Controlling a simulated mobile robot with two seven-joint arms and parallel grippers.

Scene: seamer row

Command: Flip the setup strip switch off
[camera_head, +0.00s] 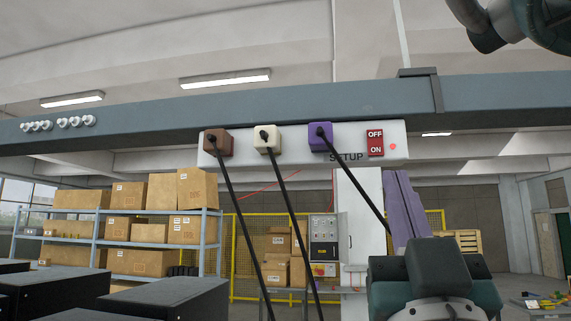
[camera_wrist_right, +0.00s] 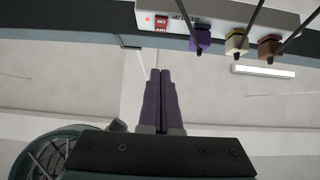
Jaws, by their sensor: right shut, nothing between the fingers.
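The white setup strip (camera_head: 290,153) hangs under a grey beam, marked SETUP. Its red switch (camera_head: 375,143) is at the right end, with OFF at the top and ON at the bottom. I cannot tell which half is pressed. A red lamp (camera_head: 393,146) beside it looks lit. The switch also shows upside down in the right wrist view (camera_wrist_right: 161,24). My right gripper (camera_head: 396,173) has purple fingers, shut and empty, pointing up below the switch and apart from it. Its closed fingertips show in the wrist view (camera_wrist_right: 160,72). My left gripper is not in view.
Brown (camera_head: 219,142), cream (camera_head: 267,138) and purple (camera_head: 320,137) plugs sit in the strip left of the switch, with dark cords hanging down. The purple plug's cord slants toward my right gripper. Shelves of boxes (camera_head: 150,235) and a control cabinet (camera_head: 324,240) stand behind.

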